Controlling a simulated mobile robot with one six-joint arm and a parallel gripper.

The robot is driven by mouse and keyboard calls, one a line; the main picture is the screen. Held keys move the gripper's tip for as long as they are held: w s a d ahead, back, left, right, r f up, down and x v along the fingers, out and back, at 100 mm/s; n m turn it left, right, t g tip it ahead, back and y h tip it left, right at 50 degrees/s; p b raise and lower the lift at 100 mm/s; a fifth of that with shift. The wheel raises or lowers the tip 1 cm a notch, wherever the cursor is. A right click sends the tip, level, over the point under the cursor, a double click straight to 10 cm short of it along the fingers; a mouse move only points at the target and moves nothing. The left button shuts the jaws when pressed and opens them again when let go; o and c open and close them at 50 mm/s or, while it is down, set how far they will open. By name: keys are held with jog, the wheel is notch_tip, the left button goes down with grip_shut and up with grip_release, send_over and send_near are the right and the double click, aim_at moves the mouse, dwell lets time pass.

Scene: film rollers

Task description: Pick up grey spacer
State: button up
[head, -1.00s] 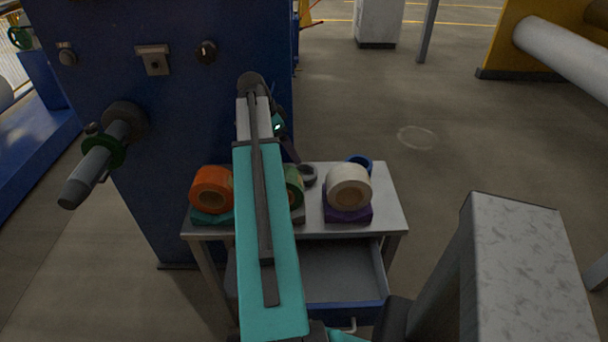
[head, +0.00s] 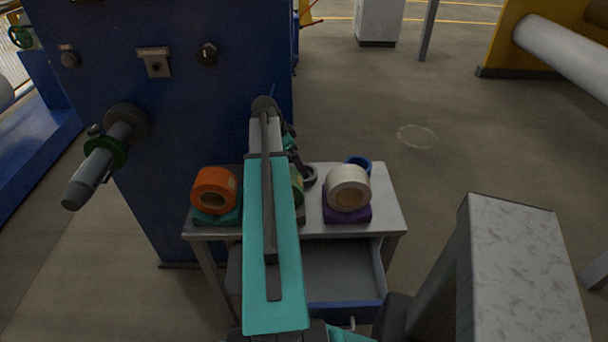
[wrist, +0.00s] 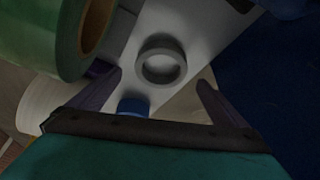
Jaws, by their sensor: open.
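The grey spacer (wrist: 163,60) is a short ring lying flat on the pale table top, ahead of my open gripper (wrist: 160,85) in the wrist view. Its centre hole shows, and neither finger touches it. In the head view the grey spacer (head: 309,175) sits near the back of the table, partly hidden by my wrist. My gripper's fingertips are mostly hidden behind my arm in the head view.
A blue ring (head: 358,164) lies behind the white roll (head: 347,187) on its purple block. An orange roll (head: 213,190) and a partly hidden green roll (wrist: 60,35) stand on the table (head: 388,205). A blue machine (head: 190,110) rises behind; a drawer (head: 340,270) is open.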

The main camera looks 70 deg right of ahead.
aim_at(312, 180)
jog(key=shift+s+d+f, duration=0.1)
jog(key=shift+d+f, duration=0.05)
jog(key=shift+f, duration=0.3)
jog(key=shift+f, duration=0.1)
jog(key=shift+p+x, duration=1.2)
jog(key=shift+x, duration=1.25)
jog(key=shift+d, duration=0.1)
jog(key=shift+c, duration=0.5)
jog(key=c, duration=1.1)
